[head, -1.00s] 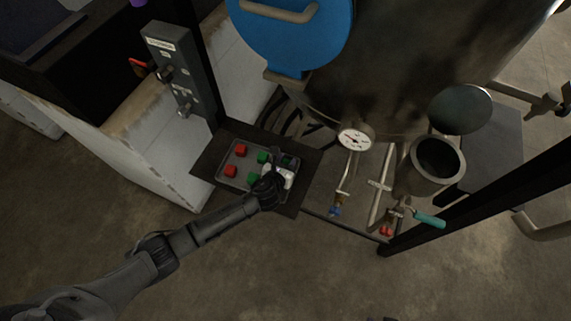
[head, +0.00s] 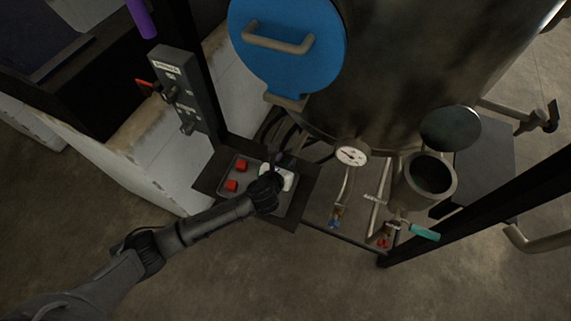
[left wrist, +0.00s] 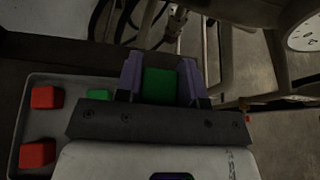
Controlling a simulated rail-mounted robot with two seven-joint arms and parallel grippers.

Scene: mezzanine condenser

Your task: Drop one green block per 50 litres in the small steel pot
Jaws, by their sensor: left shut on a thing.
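My left gripper (head: 284,162) is over the block tray (left wrist: 65,124) and hides part of it in the head view. In the left wrist view its purple fingers are shut on a green block (left wrist: 159,86). Another green block (left wrist: 99,94) shows in the tray, partly hidden by the gripper body. The small steel pot (head: 408,197) stands to the right in the head view, its mouth open and its inside dark. A round gauge (head: 351,156) with a white dial is on the big vessel; its reading is too small to tell. My right gripper is not in view.
Two red blocks (head: 241,165) lie at the tray's left. The big vessel (head: 415,70) with a blue round cover (head: 287,42) stands behind. Pipes and a teal-handled valve (head: 424,233) are near the pot. A grey switch box (head: 183,92) stands left. A dark post (head: 480,200) slants at right.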

